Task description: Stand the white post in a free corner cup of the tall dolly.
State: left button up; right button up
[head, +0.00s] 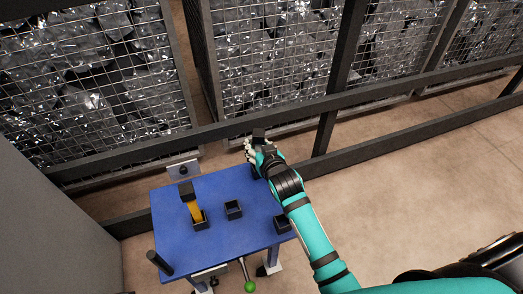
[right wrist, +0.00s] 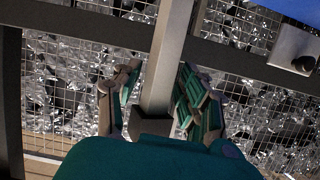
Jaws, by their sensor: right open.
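The tall dolly (head: 182,242) has a blue top with black cups. The white post (right wrist: 170,60) shows pale grey in the right wrist view, with a black end (right wrist: 152,127). My right gripper (right wrist: 152,98) is open, its fingers on either side of the post and apart from a firm grip. In the head view the right gripper (head: 257,148) is at the dolly's back right corner and hides most of the post; its black end (head: 258,133) shows above the fingers. Whether its foot is in a cup is hidden. My left gripper is out of view.
One cup (head: 233,209) near the middle and another (head: 281,224) at the right look empty. A black upright handle (head: 159,262) stands at the front left. Mesh cages (head: 270,60) and dark rails are behind.

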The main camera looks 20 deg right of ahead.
pick_arm(q)
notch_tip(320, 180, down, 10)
jog(key=p, duration=0.2)
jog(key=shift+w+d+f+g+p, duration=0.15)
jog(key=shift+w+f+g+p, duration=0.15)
jog(key=shift+p, duration=0.1)
pick_arm(e)
jog(key=v, duration=1.2)
